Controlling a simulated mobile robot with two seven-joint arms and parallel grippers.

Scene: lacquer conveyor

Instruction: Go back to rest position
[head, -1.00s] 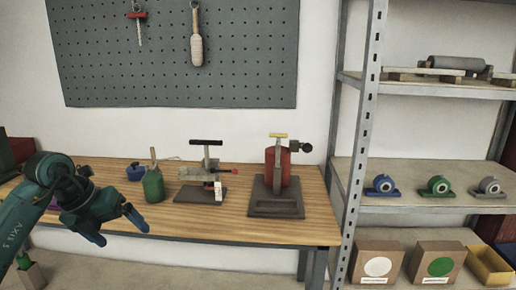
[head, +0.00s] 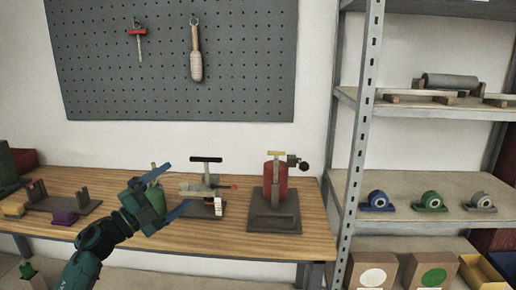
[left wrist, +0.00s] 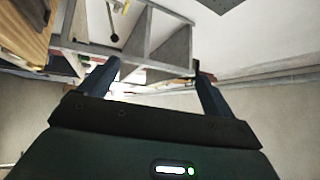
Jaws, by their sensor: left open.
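My left gripper (head: 177,188) is open in the head view, with its blue fingers apart. It is in front of the wooden workbench (head: 265,241) and partly covers a green can (head: 157,180). I see nothing held between the fingers. In the left wrist view, the two fingers of the gripper (left wrist: 155,68) are spread, with shelf framing and wall beyond them. My right gripper is in neither view.
A clamp stand (head: 207,190) and a red press-like device (head: 276,190) stand on the bench. A fixture with purple block (head: 64,217) and yellow block (head: 13,209) lies at left. A metal shelf post (head: 358,150) rises at right. The front right bench surface is clear.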

